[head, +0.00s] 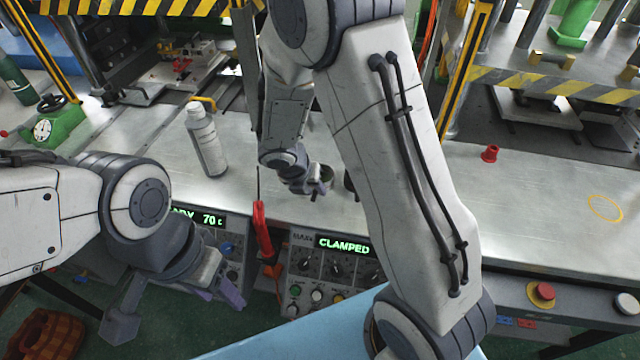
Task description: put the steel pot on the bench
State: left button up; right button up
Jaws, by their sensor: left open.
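I cannot make out the steel pot; much of the middle of the bench is hidden behind my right arm. The metal bench (400,240) runs across the view, with a thin yellow ring (605,207) marked on its bare right part. My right gripper (318,184) is low over the bench's middle, partly behind my own upper arm; its grip is not clear. A small dark shape beside it at the arm's edge is too hidden to name. My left gripper (176,305) is open and empty, below and in front of the bench's left front edge.
A spray can (207,140) stands upright on the bench's left part. A small red cap (490,153) sits right of my arm. A red-handled tool (262,230) hangs by the control panels (330,270). Presses with striped guards stand behind. The bench's right is largely clear.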

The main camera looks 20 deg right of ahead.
jog(key=shift+x, duration=0.95)
grip_shut()
dwell(0.6)
